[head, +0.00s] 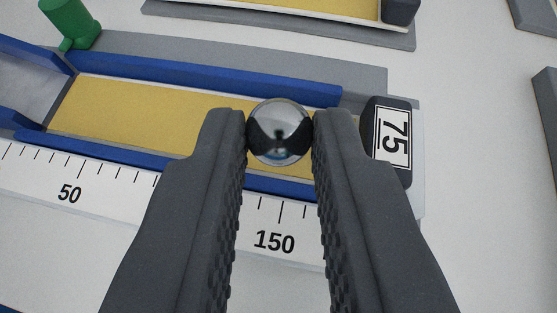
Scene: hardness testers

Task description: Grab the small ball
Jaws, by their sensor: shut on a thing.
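The small ball (279,132) is a shiny silver sphere in the middle of the head view. My gripper (280,135) has its two dark grey fingers on either side of it. The fingertips touch the ball left and right and are shut on it. The ball shows in front of the yellow strip of a tester (140,110). I cannot tell how far the ball is above the strip.
Blue rails (200,75) run along both sides of the strip. A dark block marked 75 (391,139) stands at its right end. A white scale (70,180) lies in front, a green post (68,22) at upper left. Another tester (300,15) is behind.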

